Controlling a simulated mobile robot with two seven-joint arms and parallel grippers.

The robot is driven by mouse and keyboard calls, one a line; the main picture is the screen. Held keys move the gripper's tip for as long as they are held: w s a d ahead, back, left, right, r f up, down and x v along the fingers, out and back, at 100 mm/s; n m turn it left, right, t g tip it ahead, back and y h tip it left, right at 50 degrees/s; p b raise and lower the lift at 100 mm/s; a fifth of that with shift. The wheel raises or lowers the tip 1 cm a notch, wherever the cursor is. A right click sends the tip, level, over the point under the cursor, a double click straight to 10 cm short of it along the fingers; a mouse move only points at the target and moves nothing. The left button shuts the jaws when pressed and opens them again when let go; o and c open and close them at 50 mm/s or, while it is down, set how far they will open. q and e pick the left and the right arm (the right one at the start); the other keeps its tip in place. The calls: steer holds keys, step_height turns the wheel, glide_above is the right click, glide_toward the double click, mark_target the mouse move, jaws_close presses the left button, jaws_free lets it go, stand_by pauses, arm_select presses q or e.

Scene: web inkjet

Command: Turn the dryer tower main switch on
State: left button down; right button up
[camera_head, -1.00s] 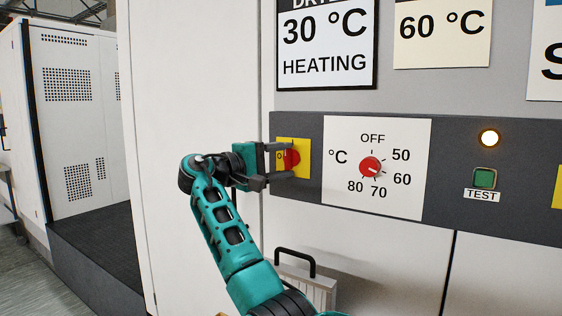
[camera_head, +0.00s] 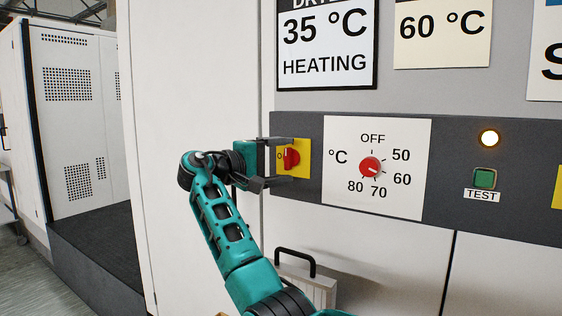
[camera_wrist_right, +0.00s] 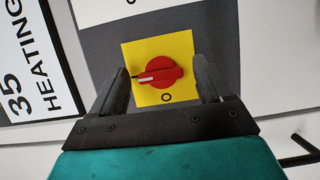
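The main switch is a red rotary knob (camera_head: 291,159) on a yellow plate (camera_head: 304,148) at the left end of the dark grey panel strip. In the right wrist view the knob (camera_wrist_right: 158,73) has a white mark pointing left, which is upward on the panel. The "O" (camera_wrist_right: 166,97) lies below the knob there, away from the mark. My right gripper (camera_head: 278,160) is open, with one finger above and one below the knob in the head view. A gap shows between each finger and the knob in the wrist view. My left gripper is not in view.
A display (camera_head: 326,48) reads 35 °C HEATING. A temperature dial (camera_head: 370,167), a lit lamp (camera_head: 489,138) and a green TEST button (camera_head: 485,178) sit right of the switch. A black handle (camera_head: 296,254) stands out below. A white cabinet (camera_head: 80,120) stands left.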

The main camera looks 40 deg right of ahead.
steer(key=w+a, duration=0.1)
steer(key=a, duration=1.1)
steer(key=shift+w+a, duration=0.2)
steer(key=shift+a, duration=0.2)
